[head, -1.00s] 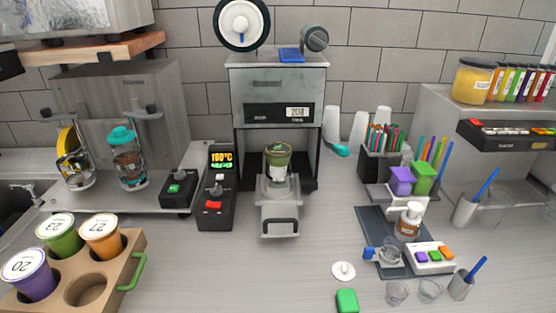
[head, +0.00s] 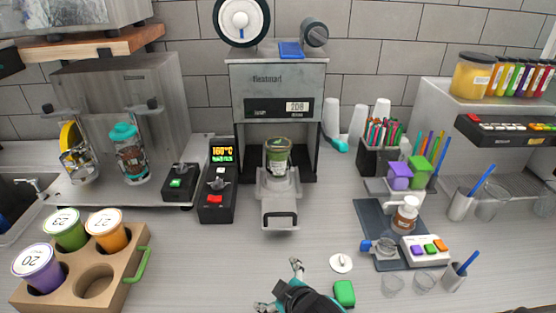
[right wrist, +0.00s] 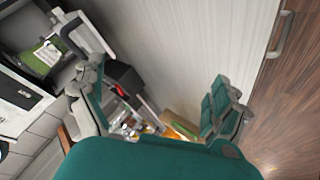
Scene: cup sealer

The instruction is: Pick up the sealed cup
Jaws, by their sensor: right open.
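In the right wrist view a green cup (right wrist: 42,58) shows at the upper left, seemingly the same one. My right gripper (head: 281,286) is open and empty at the bottom of the head view, nearer me than the drawer and apart from the cup. Its spread fingers (right wrist: 160,88) also show in the right wrist view. My left gripper is not in view.
A wooden rack (head: 128,281) holds numbered cups at the left. A control box (head: 218,190) stands just left of the drawer. A white lid-like disc (head: 341,263) and a green block (head: 344,292) lie right of my gripper. The counter before the drawer is clear.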

